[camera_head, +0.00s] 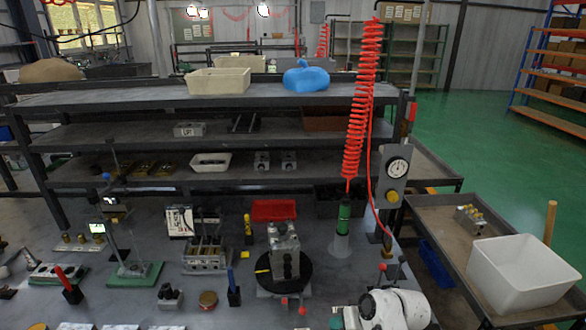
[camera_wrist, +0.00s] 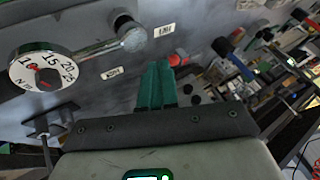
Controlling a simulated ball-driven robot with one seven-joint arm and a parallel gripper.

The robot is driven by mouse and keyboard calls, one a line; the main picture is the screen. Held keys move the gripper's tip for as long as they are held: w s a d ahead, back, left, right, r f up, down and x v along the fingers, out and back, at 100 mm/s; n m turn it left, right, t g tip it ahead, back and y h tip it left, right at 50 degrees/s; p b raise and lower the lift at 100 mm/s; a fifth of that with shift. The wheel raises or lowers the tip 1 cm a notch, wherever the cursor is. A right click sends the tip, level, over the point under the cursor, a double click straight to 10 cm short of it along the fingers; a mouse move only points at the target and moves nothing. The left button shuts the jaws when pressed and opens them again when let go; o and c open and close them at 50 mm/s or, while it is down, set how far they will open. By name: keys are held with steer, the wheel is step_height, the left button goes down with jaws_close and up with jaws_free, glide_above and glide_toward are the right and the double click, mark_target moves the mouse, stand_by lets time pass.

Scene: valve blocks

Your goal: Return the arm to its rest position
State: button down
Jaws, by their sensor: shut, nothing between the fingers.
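My arm (camera_head: 395,309) shows as white links at the bottom right of the head view, in front of the workbench; the gripper end cannot be made out there. In the wrist view my gripper (camera_wrist: 157,70) has its two green fingers together, with nothing between them. I cannot tell the exact gap between the fingertips and the panel.
A metal valve block (camera_head: 284,250) stands on a black round plate on the bench. A red coiled hose (camera_head: 362,100) hangs above a green-handled tool (camera_head: 343,215). A white bin (camera_head: 520,272) sits on the cart at right. Green floor (camera_head: 470,135) is open at the back right.

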steer(key=s+d+f+m+g+h+b, duration=0.15)
steer(key=s+d+f, duration=0.3)
steer(key=s, duration=0.95)
steer(key=s+d+f+g+h+b, duration=0.1)
steer(key=s+d+f+h+b, duration=0.25)
steer(key=s, duration=0.95)
steer(key=s+d+r+g+h, duration=0.1)
steer(key=s+d+r, duration=0.1)
steer(key=s+d, duration=0.4)
steer(key=s+m, duration=0.1)
steer(key=s, duration=0.4)
steer(key=shift+s+r, duration=0.2)
steer(key=shift+s, duration=0.1)
steer(key=c, duration=1.8)
jaws_free()
